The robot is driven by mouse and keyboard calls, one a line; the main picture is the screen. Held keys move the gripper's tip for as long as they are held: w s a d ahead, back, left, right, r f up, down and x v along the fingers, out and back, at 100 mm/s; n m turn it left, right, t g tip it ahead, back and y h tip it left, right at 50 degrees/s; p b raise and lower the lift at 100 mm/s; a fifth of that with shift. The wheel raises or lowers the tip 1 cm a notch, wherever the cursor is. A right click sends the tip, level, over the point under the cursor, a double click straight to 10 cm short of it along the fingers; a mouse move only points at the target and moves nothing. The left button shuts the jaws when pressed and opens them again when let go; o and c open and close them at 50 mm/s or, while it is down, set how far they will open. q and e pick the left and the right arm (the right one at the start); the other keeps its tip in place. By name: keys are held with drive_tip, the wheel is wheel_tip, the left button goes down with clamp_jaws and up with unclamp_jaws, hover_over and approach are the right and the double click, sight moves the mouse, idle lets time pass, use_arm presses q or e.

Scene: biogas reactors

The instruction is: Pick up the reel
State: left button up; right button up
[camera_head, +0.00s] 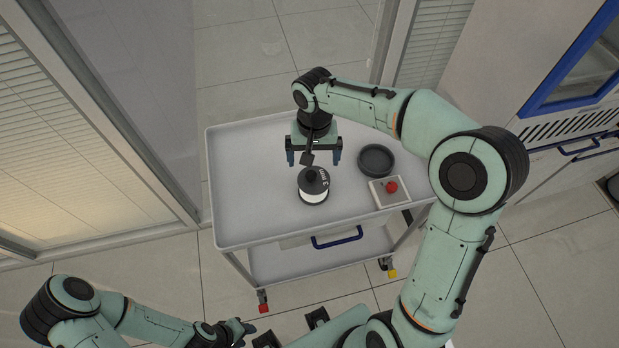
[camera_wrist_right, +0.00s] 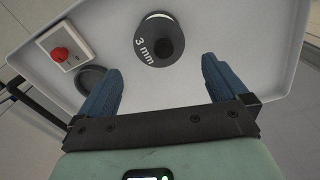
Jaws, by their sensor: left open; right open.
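The reel (camera_head: 313,184), black with a white lower part, stands on the top of the white cart (camera_head: 238,205). The right gripper (camera_wrist_right: 162,75) is apart from the reel. My left gripper (camera_head: 245,328) is at the bottom, off the cart, open and empty.
A dark round dish (camera_head: 376,160) and a white box with a red button (camera_head: 391,187) stand right of the reel. The cart's left part is clear. A glass partition stands at left, a cabinet (camera_head: 545,90) at right.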

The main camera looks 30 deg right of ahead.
sight(314, 174)
drive_tip(key=f, duration=0.5)
drive_tip(key=shift+s, duration=0.4)
drive_tip(key=shift+w+f, duration=0.2)
drive_tip(key=shift+f, duration=0.3)
drive_tip(key=f, duration=0.5)
drive_tip(key=shift+w+d, duration=0.15)
drive_tip(key=shift+w, duration=0.05)
drive_tip(key=shift+c, duration=0.3)
drive_tip(key=c, duration=0.8)
drive_tip(key=shift+o, duration=0.2)
